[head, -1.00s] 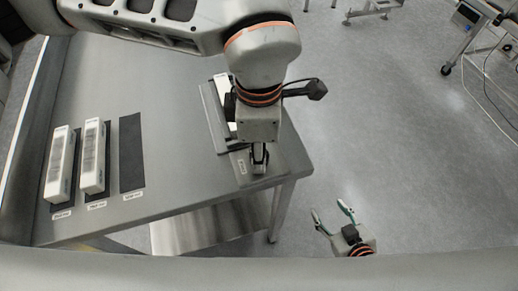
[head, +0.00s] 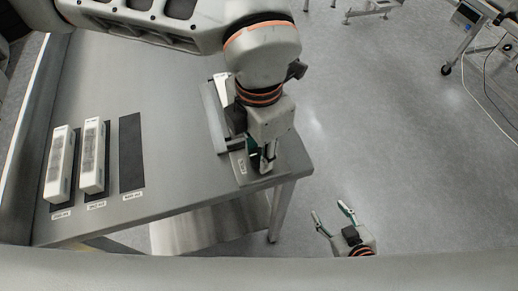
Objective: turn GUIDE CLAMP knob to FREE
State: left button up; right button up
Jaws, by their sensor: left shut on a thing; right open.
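My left gripper (head: 265,157) points down at the table's front right corner. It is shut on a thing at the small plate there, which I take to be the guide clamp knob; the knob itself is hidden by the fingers. A small label (head: 241,166) lies on the plate just left of the fingers, too small to read. The guide fixture (head: 215,118) with a white piece in it stands behind, partly hidden by my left arm. My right gripper (head: 331,212) is open and empty, over the floor beyond the table's front right corner.
Two white boxes (head: 60,163) (head: 93,157) stand on dark mats at the table's left, beside an empty dark mat (head: 131,152). The middle of the grey table (head: 172,120) is clear. A cart (head: 470,30) stands far off at the top right.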

aim_at(259, 155)
pick_arm(q)
jog(key=shift+r, duration=0.1)
dwell(0.3)
jog(key=o, duration=1.1)
notch_tip(259, 155, up, 12)
dwell(0.3)
